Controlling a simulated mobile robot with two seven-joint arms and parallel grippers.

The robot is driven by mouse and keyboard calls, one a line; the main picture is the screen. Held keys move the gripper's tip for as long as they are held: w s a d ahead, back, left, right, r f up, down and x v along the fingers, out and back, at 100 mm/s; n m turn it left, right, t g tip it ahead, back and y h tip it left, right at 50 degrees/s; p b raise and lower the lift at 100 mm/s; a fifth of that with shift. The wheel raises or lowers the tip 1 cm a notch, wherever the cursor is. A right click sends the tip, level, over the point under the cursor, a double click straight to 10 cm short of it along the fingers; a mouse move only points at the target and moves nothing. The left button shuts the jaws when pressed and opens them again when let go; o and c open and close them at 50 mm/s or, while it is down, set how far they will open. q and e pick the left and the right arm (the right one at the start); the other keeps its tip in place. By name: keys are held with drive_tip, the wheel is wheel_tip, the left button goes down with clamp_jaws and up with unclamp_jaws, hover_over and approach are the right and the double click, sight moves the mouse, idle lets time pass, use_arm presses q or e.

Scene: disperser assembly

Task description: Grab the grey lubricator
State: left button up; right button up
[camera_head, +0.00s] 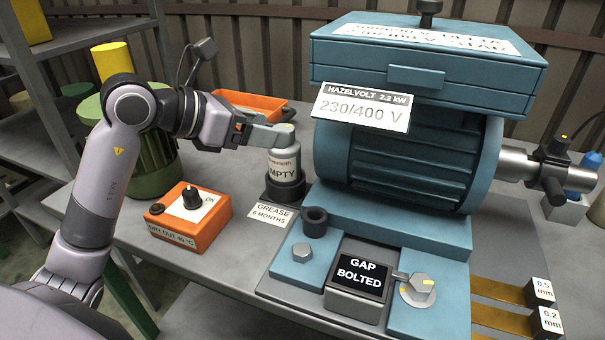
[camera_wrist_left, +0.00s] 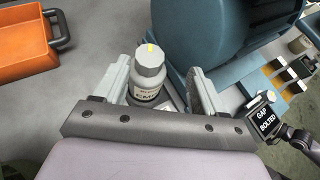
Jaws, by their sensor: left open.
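The grey lubricator (camera_head: 284,166) stands upright in a dark round socket (camera_head: 284,190) at the left of the motor, with a label ending in "MPTY". My left gripper (camera_head: 270,135) is at its top, reaching in from the left. In the left wrist view the lubricator (camera_wrist_left: 149,76) stands between the two fingers of my left gripper (camera_wrist_left: 160,78), with a yellow mark on its cap. The fingers are apart, one on each side, with a gap visible on the right side. The lower part of the lubricator is partly hidden by the gripper body.
The blue motor (camera_head: 330,160) stands close on the right. A "GREASE 6 MONTHS" card (camera_head: 271,213) lies in front of the socket. An orange control box (camera_head: 190,220) sits at the left, and an orange tray (camera_head: 250,103) behind. Bare table lies between box and tray.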

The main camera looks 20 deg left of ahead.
sight(285, 165)
use_arm(q)
drive_tip(key=shift+y, duration=0.3)
drive_tip(key=shift+w+a+p+x, duration=0.1)
drive_tip(key=shift+a+x, duration=0.05)
drive_tip(key=shift+x, duration=1.05)
drive_tip(key=shift+w+a+p+x, duration=0.1)
drive_tip(key=shift+a+x, duration=0.05)
drive_tip(key=shift+x, duration=1.1)
drive_tip(key=shift+w+a+p+x, duration=0.1)
drive_tip(key=shift+a+x, duration=0.05)
drive_tip(key=shift+x, duration=1.05)
drive_tip(key=shift+c, duration=0.4)
drive_tip(key=shift+r, duration=0.1)
clamp_jaws()
